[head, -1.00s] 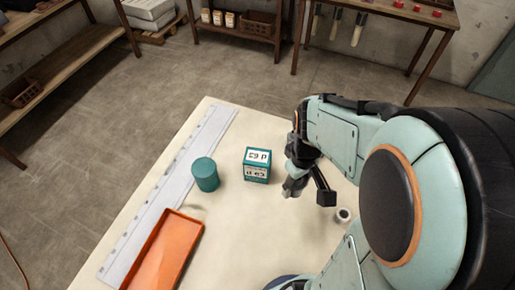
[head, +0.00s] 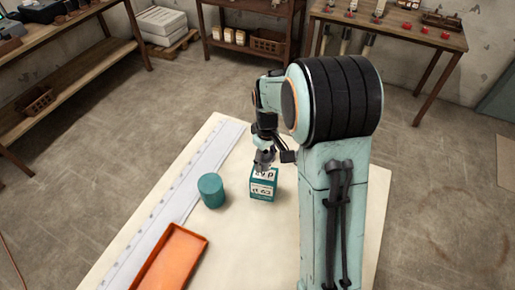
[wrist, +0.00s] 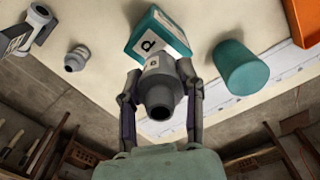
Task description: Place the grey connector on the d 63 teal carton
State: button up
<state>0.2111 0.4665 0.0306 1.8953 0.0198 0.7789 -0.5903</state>
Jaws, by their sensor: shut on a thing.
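The d 63 teal carton (head: 263,186) stands on the pale table, with white labels on its top and side. It also shows in the wrist view (wrist: 143,30) behind the held part. My gripper (head: 264,156) is over the carton's far top edge. It is shut on the grey connector (wrist: 160,92), a stepped grey fitting with a white label, gripped between the two fingers in the wrist view. The connector overlaps the carton in the wrist view. I cannot tell whether it touches the carton's top.
A teal cylinder (head: 211,190) stands left of the carton. An orange tray (head: 168,262) lies at the front left, beside a long pale ruled strip (head: 183,182). A small grey fitting (wrist: 76,58) and a larger labelled grey fitting (wrist: 33,30) are on the table in the wrist view.

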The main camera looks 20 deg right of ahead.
aim_at(264, 174)
jog(key=shift+w+f, duration=0.2)
jog(key=shift+f, duration=0.1)
jog(key=shift+w+d+f, duration=0.1)
jog(key=shift+f, duration=1.5)
jog(key=shift+f, duration=0.15)
jog(key=o, duration=1.1)
notch_tip(264, 174, up, 12)
jog(key=shift+r, duration=0.2)
jog(key=s+a+m, duration=0.1)
jog(key=s+a, duration=0.2)
jog(key=s, duration=0.5)
jog(key=s+a+r+m, duration=0.1)
jog(key=s+a, duration=0.1)
jog(key=s, duration=0.6)
jog(key=s+a+r+m, duration=0.1)
jog(key=s+a, duration=0.2)
jog(key=s, duration=0.5)
jog(key=shift+s+a+y, duration=0.1)
jog(key=shift+a+y, duration=0.25)
jog(key=shift+y, duration=0.05)
